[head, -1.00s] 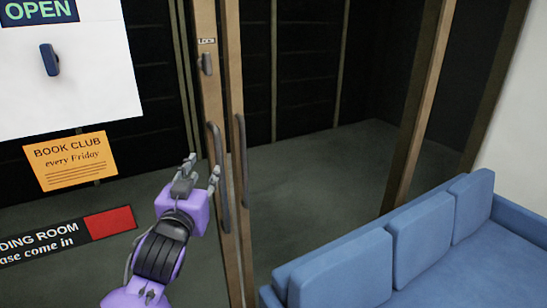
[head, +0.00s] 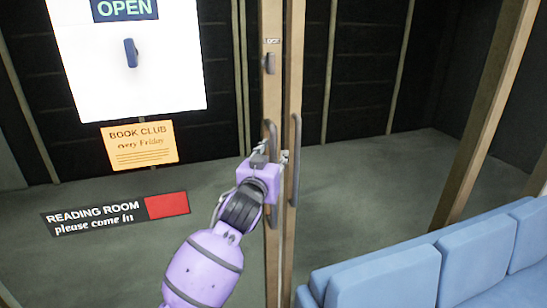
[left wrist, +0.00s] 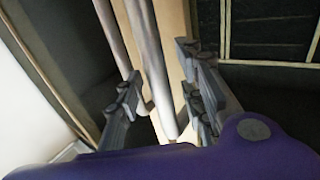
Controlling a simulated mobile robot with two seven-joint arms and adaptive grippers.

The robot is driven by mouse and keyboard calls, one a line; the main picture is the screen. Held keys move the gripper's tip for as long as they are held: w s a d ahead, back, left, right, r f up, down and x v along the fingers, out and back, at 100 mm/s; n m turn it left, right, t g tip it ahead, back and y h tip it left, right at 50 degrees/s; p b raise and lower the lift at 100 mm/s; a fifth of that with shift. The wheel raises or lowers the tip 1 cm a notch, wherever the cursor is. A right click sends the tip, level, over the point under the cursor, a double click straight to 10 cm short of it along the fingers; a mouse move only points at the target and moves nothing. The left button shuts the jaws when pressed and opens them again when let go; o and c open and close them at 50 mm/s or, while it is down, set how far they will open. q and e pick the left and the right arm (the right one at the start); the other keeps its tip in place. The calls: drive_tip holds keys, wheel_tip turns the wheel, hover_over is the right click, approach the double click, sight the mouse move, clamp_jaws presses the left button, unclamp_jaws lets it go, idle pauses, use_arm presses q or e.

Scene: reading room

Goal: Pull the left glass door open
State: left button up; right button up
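The left glass door has a wooden stile (head: 271,95) with a dark vertical handle (head: 271,132). A second handle (head: 295,160) is on the neighbouring right stile. My left gripper (head: 271,153) is at the left door's handle and covers its middle part. In the left wrist view, a grey handle bar (left wrist: 148,50) runs between my two spread fingers, and the fingers look apart rather than closed on it. Another bar (left wrist: 109,25) passes beyond the left-hand finger. Whether a finger touches the bar is unclear. The two stiles stand side by side. My right gripper is out of view.
A dark lock piece (head: 270,63) sits above the handle. The glass carries a white OPEN sign (head: 130,75), an orange book club notice (head: 140,145) and a reading room sign (head: 115,213). A blue sofa (head: 390,270) stands at the lower right.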

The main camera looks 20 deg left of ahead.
use_arm(q)
clamp_jaws()
idle(0.3)
